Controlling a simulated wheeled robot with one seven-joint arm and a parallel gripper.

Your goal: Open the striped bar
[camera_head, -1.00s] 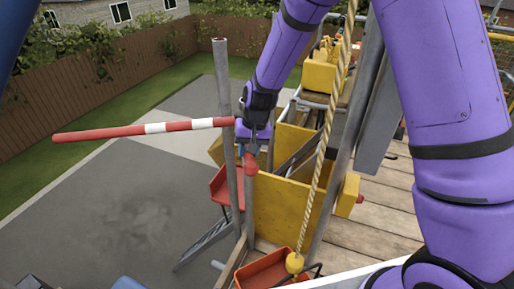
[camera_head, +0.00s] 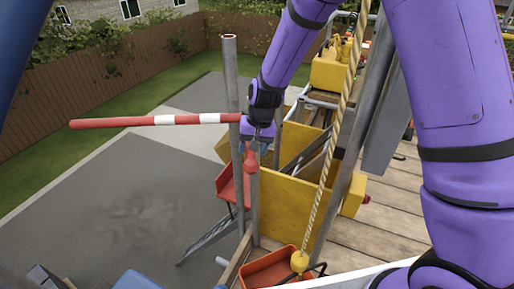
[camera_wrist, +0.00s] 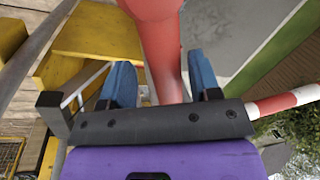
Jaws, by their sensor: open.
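The red and white striped bar (camera_head: 145,121) sticks out to the left, past an upright grey pole, over the paved yard below. Its inner end is at my gripper (camera_head: 255,143); a red knob-like part (camera_head: 250,161) hangs just beneath. In the wrist view, my open gripper (camera_wrist: 160,82) has its two blue fingers on either side of a red shaft (camera_wrist: 163,55). Whether they touch it I cannot tell. A striped stretch of the bar (camera_wrist: 285,101) shows at the right there.
A grey pole (camera_head: 232,75) stands left of my gripper. Yellow panels (camera_head: 290,207), a hanging rope (camera_head: 337,120) and a red tray (camera_head: 270,268) lie close by on the right and below. Plank decking (camera_head: 385,215) is at the right.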

